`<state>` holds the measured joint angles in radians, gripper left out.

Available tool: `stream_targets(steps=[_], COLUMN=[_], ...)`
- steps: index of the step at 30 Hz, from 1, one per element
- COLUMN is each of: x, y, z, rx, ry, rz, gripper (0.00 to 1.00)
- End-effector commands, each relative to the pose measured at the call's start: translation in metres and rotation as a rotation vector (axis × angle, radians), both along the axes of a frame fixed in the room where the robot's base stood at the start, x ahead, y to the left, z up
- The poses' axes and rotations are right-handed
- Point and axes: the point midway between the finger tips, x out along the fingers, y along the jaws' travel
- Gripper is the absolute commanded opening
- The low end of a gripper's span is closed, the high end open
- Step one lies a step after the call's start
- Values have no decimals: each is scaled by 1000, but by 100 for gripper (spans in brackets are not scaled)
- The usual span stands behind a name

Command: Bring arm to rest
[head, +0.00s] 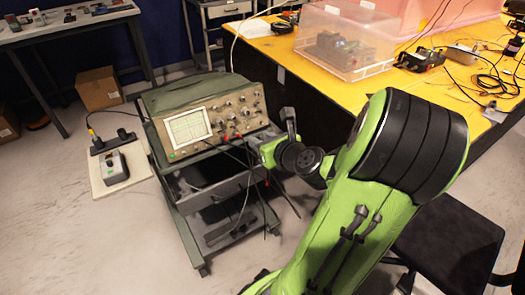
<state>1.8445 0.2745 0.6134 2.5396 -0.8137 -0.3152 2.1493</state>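My green arm with black joints reaches up from the bottom of the head view, with a large black-ringed joint at the right. It bends back toward the left, where the small wrist joints are. The grey end piece there seems to be my gripper (289,122). It is small and partly hidden by the wrist, so its fingers cannot be made out. I see nothing clearly held. In the picture, the wrist overlaps the right side of an oscilloscope (208,122); whether they touch cannot be told.
The oscilloscope stands on a dark wheeled cart (228,193) with hanging leads. A yellow table (398,84) bears a clear plastic box (345,42) and cables. A black stool (450,240) is at lower right. A board (112,178) lies on the floor at left. The lower-left floor is clear.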

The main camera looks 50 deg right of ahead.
Motion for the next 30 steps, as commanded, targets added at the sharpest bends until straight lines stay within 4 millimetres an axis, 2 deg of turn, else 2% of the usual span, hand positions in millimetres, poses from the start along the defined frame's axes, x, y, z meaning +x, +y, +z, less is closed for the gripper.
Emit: stream_targets(steps=[20,23,27,30], x=[0,10,23,19], y=[4,26,89,133], z=[1,-5,-21,-26], rx=[-10,-117,-481,-794], ry=[12,101,344,496], rz=[12,129,506,815], gripper=[34,34,34,34])
